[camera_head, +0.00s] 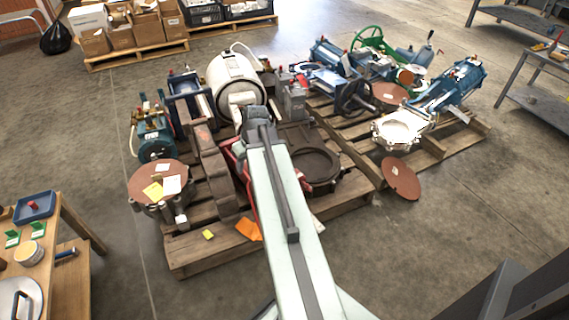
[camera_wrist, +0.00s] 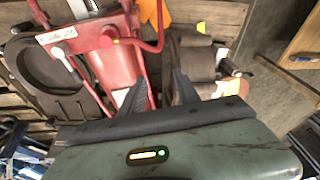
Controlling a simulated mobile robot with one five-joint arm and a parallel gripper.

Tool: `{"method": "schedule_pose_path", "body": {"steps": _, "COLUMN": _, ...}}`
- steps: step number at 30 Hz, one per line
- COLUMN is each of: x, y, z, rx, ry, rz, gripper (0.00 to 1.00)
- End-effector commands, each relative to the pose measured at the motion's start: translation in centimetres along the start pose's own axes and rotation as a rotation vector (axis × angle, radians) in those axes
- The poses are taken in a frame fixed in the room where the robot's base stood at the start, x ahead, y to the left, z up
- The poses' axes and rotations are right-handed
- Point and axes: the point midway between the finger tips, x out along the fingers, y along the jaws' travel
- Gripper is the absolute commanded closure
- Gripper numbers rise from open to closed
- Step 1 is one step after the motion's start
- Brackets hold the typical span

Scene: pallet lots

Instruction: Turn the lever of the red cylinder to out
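The red cylinder (camera_wrist: 128,62) lies under my gripper in the wrist view. Its red end block carries a white label (camera_wrist: 66,34) with dark writing. A thin red curved rod or hose (camera_wrist: 160,28) runs along its right side, and a small pale fitting (camera_wrist: 60,55) sits at its left. I cannot tell which part is the lever. In the head view the cylinder is mostly hidden by my arm; a red edge (camera_head: 235,160) shows. My gripper (camera_wrist: 160,77) has two dark fingers spread apart with nothing held, above the cylinder's right side. I cannot tell whether they touch it.
The wooden pallet (camera_head: 190,256) is crowded with valves and actuators, including a white tank (camera_head: 235,80) and a round rust-coloured plate (camera_head: 158,184). A second loaded pallet (camera_head: 455,150) stands to the right. A workbench (camera_head: 60,222) is at lower left.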

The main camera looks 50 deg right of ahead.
Motion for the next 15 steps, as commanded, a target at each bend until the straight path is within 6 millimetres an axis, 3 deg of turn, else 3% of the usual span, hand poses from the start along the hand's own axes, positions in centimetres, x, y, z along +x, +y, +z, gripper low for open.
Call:
{"method": "schedule_pose_path", "body": {"steps": 1, "x": -0.2, "y": 4.5, "z": 0.7, "rx": 0.028, "ry": 0.033, "rz": 0.014, "gripper": 0.62}}
{"method": "schedule_pose_path", "body": {"steps": 3, "x": -0.9, "y": 9.3, "z": 1.8, "rx": 0.044, "ry": 0.076, "rz": 0.033, "gripper": 0.62}}
{"method": "schedule_pose_path", "body": {"steps": 6, "x": -1.8, "y": 13.9, "z": 3.2, "rx": 0.058, "ry": 0.118, "rz": 0.057, "gripper": 0.62}}
{"method": "schedule_pose_path", "body": {"steps": 9, "x": -2.3, "y": 16.1, "z": 4.0, "rx": 0.063, "ry": 0.139, "rz": 0.070, "gripper": 0.62}}
{"method": "schedule_pose_path", "body": {"steps": 15, "x": -2.1, "y": 16.5, "z": 4.1, "rx": 0.061, "ry": 0.143, "rz": 0.074, "gripper": 0.62}}
